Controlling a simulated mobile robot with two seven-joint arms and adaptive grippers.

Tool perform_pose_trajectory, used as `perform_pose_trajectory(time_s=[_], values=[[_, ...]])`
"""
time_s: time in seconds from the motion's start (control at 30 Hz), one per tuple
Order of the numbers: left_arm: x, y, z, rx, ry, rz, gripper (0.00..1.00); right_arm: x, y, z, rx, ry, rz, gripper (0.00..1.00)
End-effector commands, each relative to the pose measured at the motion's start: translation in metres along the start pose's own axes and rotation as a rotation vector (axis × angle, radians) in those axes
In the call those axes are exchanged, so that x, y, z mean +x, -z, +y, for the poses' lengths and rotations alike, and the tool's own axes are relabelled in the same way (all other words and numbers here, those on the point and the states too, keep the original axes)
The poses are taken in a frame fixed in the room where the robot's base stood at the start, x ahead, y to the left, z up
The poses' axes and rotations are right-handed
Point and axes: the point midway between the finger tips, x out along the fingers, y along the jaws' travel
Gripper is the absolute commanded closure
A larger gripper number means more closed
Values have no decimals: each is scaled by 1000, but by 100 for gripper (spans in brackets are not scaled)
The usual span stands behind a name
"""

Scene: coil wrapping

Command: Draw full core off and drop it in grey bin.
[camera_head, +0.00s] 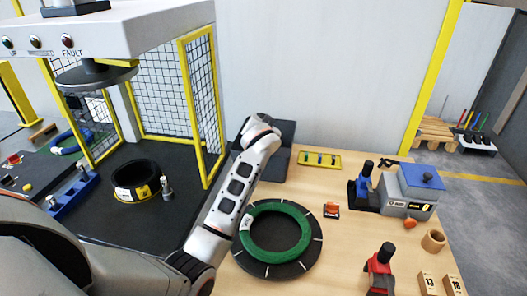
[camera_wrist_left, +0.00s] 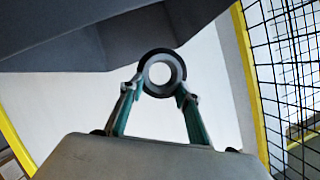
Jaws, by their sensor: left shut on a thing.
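My left gripper (camera_wrist_left: 162,90) is shut on the core (camera_wrist_left: 162,73) in the left wrist view. The core is a short ring, dark outside with a pale grey inner wall, seen end-on between the two fingertips. In the head view my left arm reaches to the back of the bench, and its gripper and the core are hidden. A dark grey open box, which looks like the grey bin (camera_head: 285,162), stands there, partly behind my arm. A dark grey surface, likely the bin (camera_wrist_left: 90,35), fills the upper left of the left wrist view. My right gripper is not in view.
A green coil (camera_head: 275,232) lies on a black turntable on the wooden bench. A yellow tray (camera_head: 319,159), a blue-and-grey machine (camera_head: 408,187) and a red tool (camera_head: 380,268) stand nearby. A yellow-framed mesh guard (camera_head: 203,105) borders the left side.

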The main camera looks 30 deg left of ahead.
Motion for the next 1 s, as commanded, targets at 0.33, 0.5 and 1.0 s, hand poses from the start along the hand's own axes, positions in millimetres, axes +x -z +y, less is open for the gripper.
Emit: perform_pose_trajectory(time_s=[0.33, 0.5, 1.0], values=[[11, -25, 15, 1, 0, 0, 94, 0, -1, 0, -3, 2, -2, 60], [12, -28, 18, 0, 0, 2, 94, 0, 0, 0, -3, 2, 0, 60], [12, -28, 18, 0, 0, 1, 49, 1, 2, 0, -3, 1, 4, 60]])
